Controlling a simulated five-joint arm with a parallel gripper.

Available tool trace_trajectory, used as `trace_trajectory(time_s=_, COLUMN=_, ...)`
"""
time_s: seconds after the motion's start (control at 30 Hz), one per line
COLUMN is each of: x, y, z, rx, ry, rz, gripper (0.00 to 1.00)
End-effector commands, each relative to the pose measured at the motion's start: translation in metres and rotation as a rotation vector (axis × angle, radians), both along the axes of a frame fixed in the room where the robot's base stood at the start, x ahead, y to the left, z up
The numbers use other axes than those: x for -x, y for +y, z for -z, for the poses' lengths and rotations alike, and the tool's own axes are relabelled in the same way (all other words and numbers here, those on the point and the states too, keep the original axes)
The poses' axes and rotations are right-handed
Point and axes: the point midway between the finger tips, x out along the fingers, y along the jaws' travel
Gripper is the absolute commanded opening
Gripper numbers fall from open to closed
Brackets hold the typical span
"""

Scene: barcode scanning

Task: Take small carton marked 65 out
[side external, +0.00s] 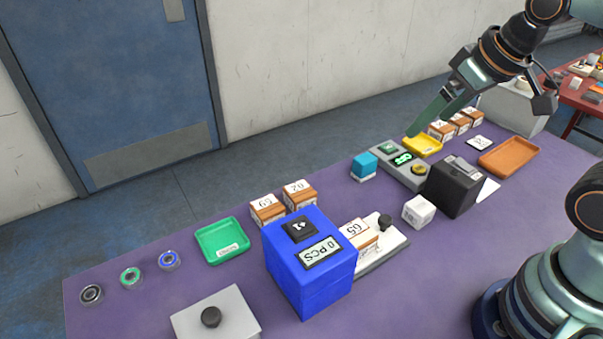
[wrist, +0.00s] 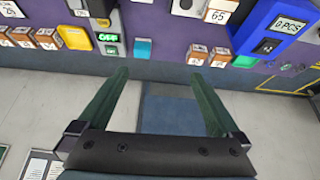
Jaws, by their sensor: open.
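The small carton marked 65 (side external: 359,234) is brown and white. It stands on a white platform (side external: 384,256) just right of the blue box with a "0 PCS" display (side external: 311,261), which hides part of it. The carton also shows at the top of the wrist view (wrist: 220,11). My gripper (side external: 424,119) is raised over the far side of the table, well away from the carton. In the wrist view its two green fingers (wrist: 160,74) are spread wide with nothing between them.
Two similar cartons (side external: 283,203) stand behind the blue box, near a green tray (side external: 222,251). A black box (side external: 453,190), a white cube (side external: 419,211) and a grey device with a green display (side external: 402,169) stand to the right. Yellow (side external: 424,149) and orange trays (side external: 508,158) lie farther right.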

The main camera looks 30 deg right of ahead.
Motion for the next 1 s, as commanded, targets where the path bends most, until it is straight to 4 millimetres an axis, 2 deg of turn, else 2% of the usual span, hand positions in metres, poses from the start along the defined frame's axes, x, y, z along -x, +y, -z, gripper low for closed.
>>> trace_trajectory(time_s=0.17, x=-0.007, y=0.023, z=0.015, rx=0.091, ry=0.093, rz=-0.264, gripper=1.0)
trace_trajectory(time_s=0.4, x=-0.016, y=0.078, z=0.054, rx=0.266, ry=0.267, rz=-0.906, gripper=1.0)
trace_trajectory(time_s=0.6, x=-0.013, y=0.112, z=0.084, rx=0.349, ry=0.354, rz=-1.333, gripper=1.0)
trace_trajectory(time_s=0.77, x=-0.01, y=0.124, z=0.096, rx=0.372, ry=0.38, rz=-1.49, gripper=1.0)
trace_trajectory(time_s=0.87, x=-0.01, y=0.125, z=0.104, rx=0.375, ry=0.384, rz=-1.516, gripper=1.0)
trace_trajectory(time_s=1.0, x=-0.009, y=0.124, z=0.127, rx=0.374, ry=0.388, rz=-1.515, gripper=1.0)
